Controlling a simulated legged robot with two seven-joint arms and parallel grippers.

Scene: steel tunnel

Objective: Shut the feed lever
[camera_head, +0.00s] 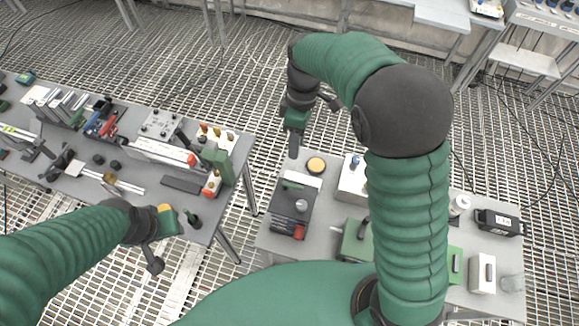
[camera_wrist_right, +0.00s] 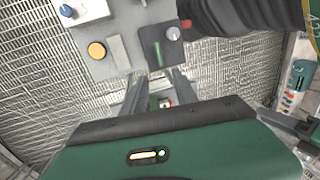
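No label names the feed lever, so I cannot tell for sure which part it is. A dark box (camera_head: 291,207) on the right-hand table carries a green bar, a grey knob and a red block; it also shows in the right wrist view (camera_wrist_right: 171,56). My right gripper (camera_head: 294,146) hangs near the table's far left corner, apart from the box. In the right wrist view its two fingers (camera_wrist_right: 158,90) stand apart with nothing clearly held between them. My left gripper (camera_head: 168,222) is over the left table's near edge; its fingers are not clear.
A yellow round button (camera_head: 316,165) and a white box with a blue knob (camera_head: 353,178) stand beside the dark box. Green housings (camera_head: 354,241) stand nearer. The left table (camera_head: 140,205) is crowded with tools. A gap with grating floor separates the tables.

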